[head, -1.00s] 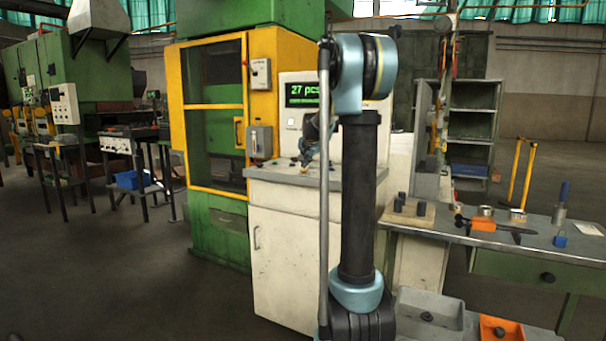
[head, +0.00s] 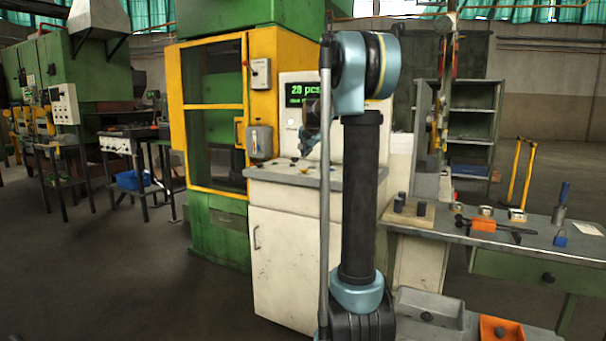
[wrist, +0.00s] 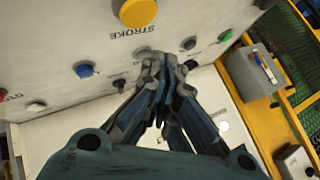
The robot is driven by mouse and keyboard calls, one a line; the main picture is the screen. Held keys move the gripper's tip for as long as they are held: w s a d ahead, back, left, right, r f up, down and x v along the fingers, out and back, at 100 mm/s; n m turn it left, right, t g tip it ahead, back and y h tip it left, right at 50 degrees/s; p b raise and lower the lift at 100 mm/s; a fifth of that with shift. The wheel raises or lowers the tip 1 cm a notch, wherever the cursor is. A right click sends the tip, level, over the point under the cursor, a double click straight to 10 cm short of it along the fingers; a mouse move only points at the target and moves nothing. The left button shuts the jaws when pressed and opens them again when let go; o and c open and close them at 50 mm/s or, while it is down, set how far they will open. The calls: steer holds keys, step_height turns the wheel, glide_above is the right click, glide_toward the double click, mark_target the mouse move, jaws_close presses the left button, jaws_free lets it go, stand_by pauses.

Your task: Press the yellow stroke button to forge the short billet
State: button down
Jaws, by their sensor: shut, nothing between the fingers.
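The yellow stroke button (wrist: 137,12) shows at the top of the wrist view, on the pale control panel (wrist: 60,45) beside the printed word STROKE. My gripper (wrist: 155,62) is shut and empty, its fingertips appearing just below the button and apart from it. In the head view my gripper (head: 309,138) is partly hidden by my arm, above the console (head: 285,210). The press (head: 217,110) stands left of the console in a yellow frame, its inside dark behind the window. The display (head: 302,90) reads "28 pcs". I cannot make out the short billet.
A grey switch box (wrist: 252,72) is on the yellow frame at right. A workbench (head: 480,235) with tools and small dark blocks stands right of my arm. Floor at left is clear.

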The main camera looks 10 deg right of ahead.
steer(key=shift+r, duration=0.75)
steer(key=s+f+n+g, duration=0.15)
steer(key=s+f, duration=0.25)
steer(key=s, duration=0.6)
steer(key=s+a+f+n+g, duration=0.1)
steer(key=s+f+n, duration=0.15)
steer(key=s, duration=0.75)
steer(key=s+f+n+g, duration=0.1)
steer(key=s+f, duration=0.3)
steer(key=s, duration=0.6)
steer(key=s+f+n+g, duration=0.1)
steer(key=s+f+n, duration=0.1)
steer(key=s+f, duration=0.7)
steer(key=s+f+n+g, duration=0.2)
steer(key=s+f, duration=0.8)
steer(key=s, duration=0.7)
steer(key=shift+s, duration=0.2)
steer(key=shift+a+g, duration=0.1)
steer(key=shift+g, duration=0.15)
steer(key=shift+w+f, duration=0.25)
steer(key=shift+w, duration=0.2)
